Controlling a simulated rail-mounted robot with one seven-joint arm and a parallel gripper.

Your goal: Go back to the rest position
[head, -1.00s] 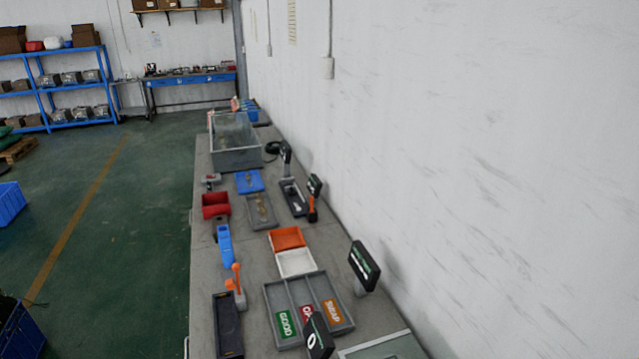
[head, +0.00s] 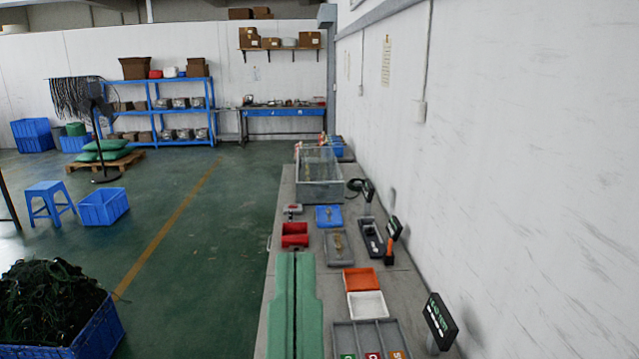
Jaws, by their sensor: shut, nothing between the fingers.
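My gripper does not show clearly in the head view. No fingertips and no held thing can be made out.
The grey bench (head: 340,280) runs along the right wall.

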